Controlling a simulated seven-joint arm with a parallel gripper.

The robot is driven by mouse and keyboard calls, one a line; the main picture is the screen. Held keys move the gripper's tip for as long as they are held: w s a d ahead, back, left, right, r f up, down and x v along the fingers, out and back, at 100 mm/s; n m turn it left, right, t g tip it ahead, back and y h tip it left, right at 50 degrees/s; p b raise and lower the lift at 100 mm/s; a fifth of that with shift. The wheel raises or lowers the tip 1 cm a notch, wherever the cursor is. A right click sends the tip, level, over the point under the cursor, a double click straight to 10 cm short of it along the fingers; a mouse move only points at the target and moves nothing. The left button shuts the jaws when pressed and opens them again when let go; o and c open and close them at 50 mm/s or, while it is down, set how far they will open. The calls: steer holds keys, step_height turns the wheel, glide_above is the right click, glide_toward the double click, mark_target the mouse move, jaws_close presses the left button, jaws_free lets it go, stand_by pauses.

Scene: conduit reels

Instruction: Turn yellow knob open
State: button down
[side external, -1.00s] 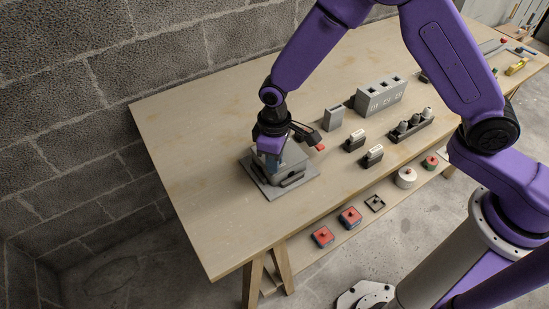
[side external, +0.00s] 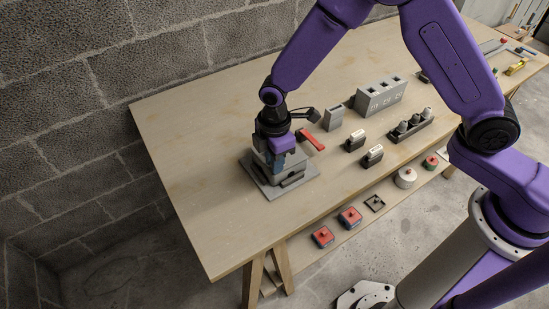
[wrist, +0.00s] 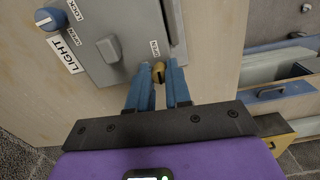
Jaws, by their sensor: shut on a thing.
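The yellow knob (wrist: 158,72) shows in the wrist view as a small brass-yellow piece on the lower edge of a grey box panel (wrist: 95,18). My gripper (wrist: 159,84) has its two blue fingers on either side of the knob and is shut on it. In the side external view my gripper (side external: 274,164) points down at the grey box on its flat base plate (side external: 262,186). The knob is hidden there, and I cannot tell its turn angle.
The panel also carries a blue knob (wrist: 50,18) beside a LIGHT label (wrist: 67,54) and a grey lever (wrist: 109,47). A red bar (side external: 312,141) lies close right of my gripper. A grey socket block (side external: 381,96) stands farther right. The table's left part is clear.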

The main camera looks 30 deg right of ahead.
steer(key=shift+n, duration=0.5)
steer(key=c, duration=1)
jaws_free()
steer(key=shift+c, duration=0.2)
step_height(320, 180, up, 18)
steer(key=shift+f, duration=0.25)
steer(key=s+d+m, duration=0.5)
steer(key=s+d, duration=1.5)
steer(key=s, duration=0.5)
steer(key=shift+d+f+m, duration=0.15)
steer(key=shift+d+m, duration=0.15)
steer(key=shift+d, duration=0.05)
